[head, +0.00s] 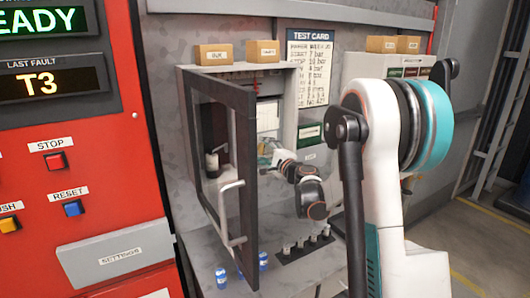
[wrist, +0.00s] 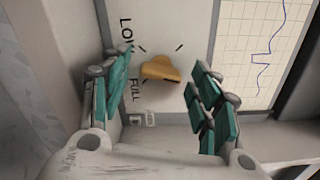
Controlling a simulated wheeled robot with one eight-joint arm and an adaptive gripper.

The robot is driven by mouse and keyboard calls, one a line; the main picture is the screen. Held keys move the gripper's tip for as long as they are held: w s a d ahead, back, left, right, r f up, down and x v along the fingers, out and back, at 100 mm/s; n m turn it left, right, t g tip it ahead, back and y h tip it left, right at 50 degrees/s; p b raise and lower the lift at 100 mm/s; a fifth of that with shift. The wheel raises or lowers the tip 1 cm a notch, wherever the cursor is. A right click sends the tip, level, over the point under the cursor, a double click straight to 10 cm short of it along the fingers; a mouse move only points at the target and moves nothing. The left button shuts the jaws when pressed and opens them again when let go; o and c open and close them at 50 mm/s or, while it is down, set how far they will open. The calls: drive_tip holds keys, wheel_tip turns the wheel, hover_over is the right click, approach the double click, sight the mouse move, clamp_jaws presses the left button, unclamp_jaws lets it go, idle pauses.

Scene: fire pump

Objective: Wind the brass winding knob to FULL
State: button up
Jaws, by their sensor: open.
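The brass winding knob (wrist: 160,69) is in the wrist view, mounted on a pale panel and lying roughly across the picture. Tick marks surround it, with a partly hidden label starting "LO" above left and "FULL" below left. My gripper (wrist: 160,100) is open, its teal-padded fingers on either side of the knob and apart from it. In the head view my gripper (head: 270,150) reaches into the open cabinet (head: 188,130). The knob cannot be made out in the head view.
A glazed cabinet door (head: 240,190) with a white handle stands open left of my arm. A chart (wrist: 262,50) with a blue trace is right of the knob. Small bottles (head: 221,278) and a row of pegs (head: 305,243) are below. A red panel (head: 80,160) stands at left.

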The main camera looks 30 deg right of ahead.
drive_tip(key=s, duration=1.2)
drive_tip(key=shift+d, duration=0.2)
drive_tip(key=shift+c, duration=0.3)
drive_tip(key=c, duration=0.4)
drive_tip(key=shift+r+n+p, duration=0.1)
drive_tip(key=shift+n+p, duration=0.2)
drive_tip(key=shift+n, duration=0.1)
drive_tip(key=shift+c, duration=1.1)
drive_tip(key=w+n+p, duration=0.2)
drive_tip(key=w+n, duration=0.2)
drive_tip(key=n, duration=0.1)
drive_tip(key=w+n+p, duration=0.2)
drive_tip(key=w+n, duration=0.2)
drive_tip(key=n, duration=0.2)
drive_tip(key=w+n+p, duration=0.3)
drive_tip(key=w+n, duration=0.1)
drive_tip(key=n, duration=0.2)
drive_tip(key=shift+w+a+r, duration=0.15)
drive_tip(key=shift+a+r, duration=0.05)
drive_tip(key=shift+a, duration=0.05)
clamp_jaws()
